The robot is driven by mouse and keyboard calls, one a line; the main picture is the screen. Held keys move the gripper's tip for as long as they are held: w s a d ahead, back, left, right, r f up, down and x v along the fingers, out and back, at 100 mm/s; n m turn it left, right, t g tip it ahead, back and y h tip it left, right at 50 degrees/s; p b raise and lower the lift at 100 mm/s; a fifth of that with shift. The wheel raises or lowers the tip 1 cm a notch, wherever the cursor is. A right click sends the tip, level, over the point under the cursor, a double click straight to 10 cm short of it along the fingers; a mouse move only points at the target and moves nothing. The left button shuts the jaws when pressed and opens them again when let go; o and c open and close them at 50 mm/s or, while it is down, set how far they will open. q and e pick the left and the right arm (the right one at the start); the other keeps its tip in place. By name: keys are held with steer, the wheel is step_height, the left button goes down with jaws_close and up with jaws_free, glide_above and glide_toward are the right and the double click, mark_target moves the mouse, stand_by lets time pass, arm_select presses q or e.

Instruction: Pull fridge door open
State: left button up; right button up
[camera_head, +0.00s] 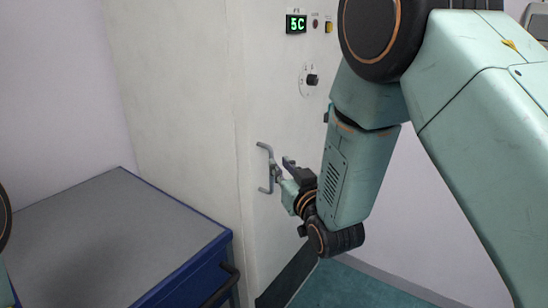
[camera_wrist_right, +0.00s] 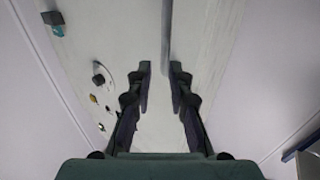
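The white fridge door (camera_head: 215,110) stands upright and looks shut in the head view. Its grey bar handle (camera_head: 263,149) runs vertically on the door face. My right gripper (camera_head: 282,168) is at the handle, with its fingers pointing at the door. In the right wrist view, the two dark fingers (camera_wrist_right: 161,82) are apart. The handle bar (camera_wrist_right: 166,35) lines up with the gap between them, closer to the right finger. Whether a finger touches the bar I cannot tell. My left gripper is not in view; only a bit of my left arm shows at the left edge.
A blue cabinet with a grey top (camera_head: 110,235) stands left of the fridge, close to its front. A green 5C display (camera_head: 296,24) and a dark knob (camera_head: 312,80) are above the handle. Green floor (camera_head: 350,287) shows at lower right.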

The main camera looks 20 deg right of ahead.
steer(key=w, duration=0.5)
steer(key=shift+a, duration=0.4)
steer(key=shift+w+a+f, duration=0.15)
steer(key=shift+w+a, duration=0.2)
steer(key=shift+c, duration=0.2)
steer(key=shift+s+d, duration=0.2)
steer(key=shift+d, duration=0.1)
jaws_close()
steer(key=shift+w+a, duration=0.1)
steer(key=shift+a, duration=0.05)
